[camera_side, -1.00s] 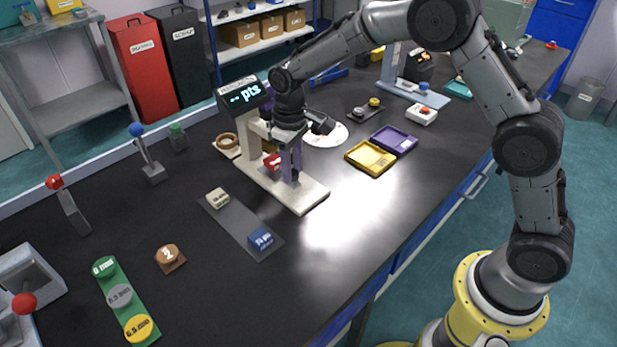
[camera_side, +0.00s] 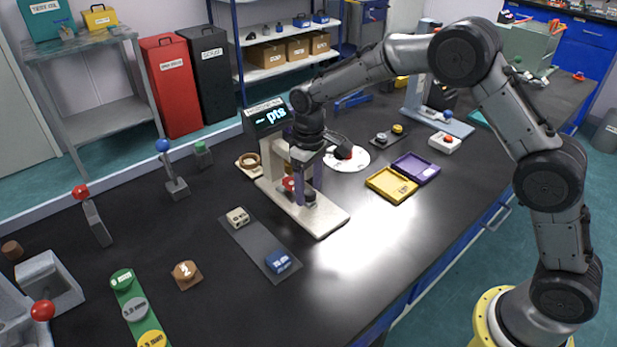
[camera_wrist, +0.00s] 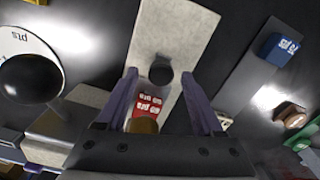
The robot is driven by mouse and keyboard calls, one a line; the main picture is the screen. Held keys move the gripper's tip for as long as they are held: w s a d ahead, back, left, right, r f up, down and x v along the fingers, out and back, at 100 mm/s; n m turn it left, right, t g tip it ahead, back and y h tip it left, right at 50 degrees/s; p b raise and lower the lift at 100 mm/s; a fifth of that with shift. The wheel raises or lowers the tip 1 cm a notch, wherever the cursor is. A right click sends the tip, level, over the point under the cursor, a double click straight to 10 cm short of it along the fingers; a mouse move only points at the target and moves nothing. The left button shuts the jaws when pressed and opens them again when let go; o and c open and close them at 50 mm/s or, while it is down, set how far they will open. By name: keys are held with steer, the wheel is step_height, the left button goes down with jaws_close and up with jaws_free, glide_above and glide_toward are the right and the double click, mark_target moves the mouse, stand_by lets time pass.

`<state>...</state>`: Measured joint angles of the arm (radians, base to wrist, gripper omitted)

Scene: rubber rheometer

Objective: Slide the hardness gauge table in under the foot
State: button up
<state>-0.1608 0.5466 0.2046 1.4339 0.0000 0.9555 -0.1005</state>
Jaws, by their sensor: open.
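The hardness gauge (camera_side: 277,160) is a beige stand with a lit "pts" display and a long flat base (camera_side: 322,222). A dark round knob (camera_wrist: 160,72) stands on this base; it also shows in the side view (camera_side: 310,198). A red block (camera_wrist: 147,103) with white lettering sits between the knob and the column. A brown cylinder (camera_wrist: 144,126) overlaps its near edge; I cannot tell whether this is the foot. The sliding table's outline is unclear. My gripper (camera_wrist: 160,75) is open, its purple fingers on either side of the knob; contact cannot be told.
A dark strip with a cream block (camera_side: 237,217) and a blue block (camera_side: 279,261) lies in front of the gauge. A yellow tray (camera_side: 391,186) and purple tray (camera_side: 415,168) lie to its right. A white disc (camera_side: 352,166) is behind. The bench's front right is clear.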

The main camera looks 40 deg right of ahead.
step_height(320, 180, up, 14)
stand_by(0.5)
steer(key=shift+d, duration=0.1)
steer(key=s+d+r+m+t, duration=0.1)
steer(key=s+d+r+t, duration=0.3)
steer(key=s+r, duration=1)
steer(key=s+d+f+m+t, duration=0.1)
steer(key=s+d+f, duration=0.1)
steer(key=s, duration=0.5)
steer(key=s+d+f, duration=0.1)
steer(key=s+f, duration=0.1)
steer(key=s, duration=0.4)
steer(key=s+f+m, duration=0.1)
steer(key=s+f, duration=0.4)
steer(key=f, duration=0.2)
steer(key=shift+s+d+f+t, duration=0.3)
steer(key=shift+s+d+f, duration=0.05)
steer(key=shift+d, duration=0.05)
